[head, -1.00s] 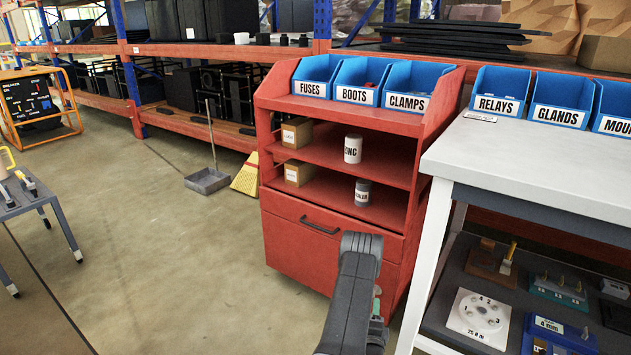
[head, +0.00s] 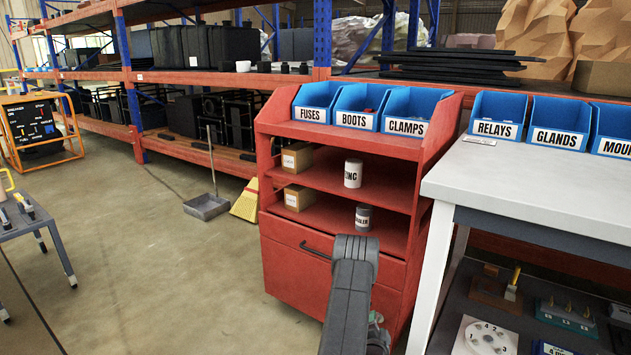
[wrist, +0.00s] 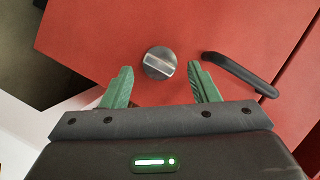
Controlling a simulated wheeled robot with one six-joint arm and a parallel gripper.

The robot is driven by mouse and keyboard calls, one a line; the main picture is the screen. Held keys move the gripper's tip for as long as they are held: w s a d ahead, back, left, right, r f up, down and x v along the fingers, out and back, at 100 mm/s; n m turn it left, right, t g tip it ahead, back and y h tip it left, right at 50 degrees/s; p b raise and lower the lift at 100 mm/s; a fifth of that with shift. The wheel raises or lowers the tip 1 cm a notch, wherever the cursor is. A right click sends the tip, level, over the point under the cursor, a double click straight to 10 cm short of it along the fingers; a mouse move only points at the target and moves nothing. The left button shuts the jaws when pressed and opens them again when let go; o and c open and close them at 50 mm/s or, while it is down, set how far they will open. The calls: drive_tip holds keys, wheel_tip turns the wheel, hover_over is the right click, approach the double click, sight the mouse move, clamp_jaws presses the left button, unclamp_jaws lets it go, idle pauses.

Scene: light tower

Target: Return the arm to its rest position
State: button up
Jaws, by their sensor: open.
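My gripper (wrist: 160,68) is open in the wrist view, with its two green fingers spread apart and nothing held. A round metal knob (wrist: 159,62) on a red panel shows between the fingertips, with a gap on both sides. A black bar handle (wrist: 240,74) is to the right of the fingers. In the head view my arm reaches forward at the lower middle, in front of the red cabinet (head: 283,262). My fingers are mostly hidden there by the arm.
The cabinet's shelves hold two small boxes, a white can (head: 353,173) and a grey can (head: 363,217). A grey-topped workbench (head: 540,190) stands close on the right. A broom (head: 246,201) and dustpan (head: 206,206) are left of the cabinet.

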drive_tip(key=n+p, duration=0.1)
drive_tip(key=n+g+h+p, duration=0.1)
drive_tip(key=r+n+g+p, duration=0.1)
drive_tip(key=n, duration=0.1)
drive_tip(key=shift+w+a+p, duration=0.15)
drive_tip(key=shift+a+p, duration=0.1)
drive_tip(key=shift+p, duration=0.15)
drive_tip(key=shift+w+a+n+g+h+p, duration=0.15)
drive_tip(key=shift+n+g+h+p, duration=0.4)
drive_tip(key=shift+n+p, duration=0.6)
drive_tip(key=shift+w+a+n+g+h+p, duration=0.15)
drive_tip(key=shift+n+g+h+p, duration=0.2)
drive_tip(key=shift+n+h+p, duration=0.75)
drive_tip(key=shift+s+f+m+y+p, duration=0.15)
drive_tip(key=shift+m+y+p, duration=0.1)
drive_tip(key=shift+y+p, duration=0.2)
